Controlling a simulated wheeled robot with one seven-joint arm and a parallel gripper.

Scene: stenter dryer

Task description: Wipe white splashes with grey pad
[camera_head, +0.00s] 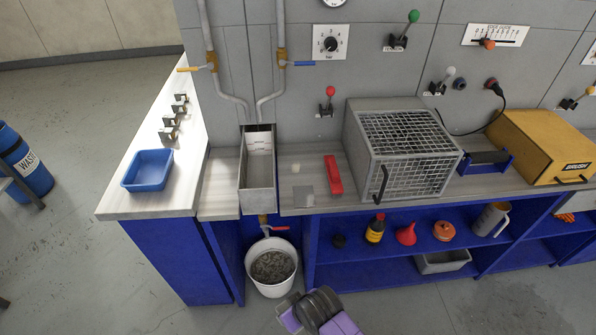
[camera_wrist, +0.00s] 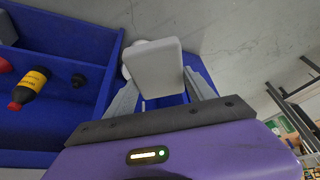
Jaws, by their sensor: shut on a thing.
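My gripper (camera_head: 318,311) is low in front of the bench, at the bottom of the head view, right of the white bucket. In the wrist view its fingers (camera_wrist: 160,88) are shut on a pale grey pad (camera_wrist: 155,66), held clear of the bench. The pad cannot be made out in the head view. A small whitish spot (camera_head: 295,168), possibly a splash, shows on the worktop between the metal trough and the red-handled tool. Other white splashes are too faint to tell.
A white bucket (camera_head: 285,283) stands on the floor under the metal trough (camera_head: 257,196). A blue tray (camera_head: 148,171) sits at left.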

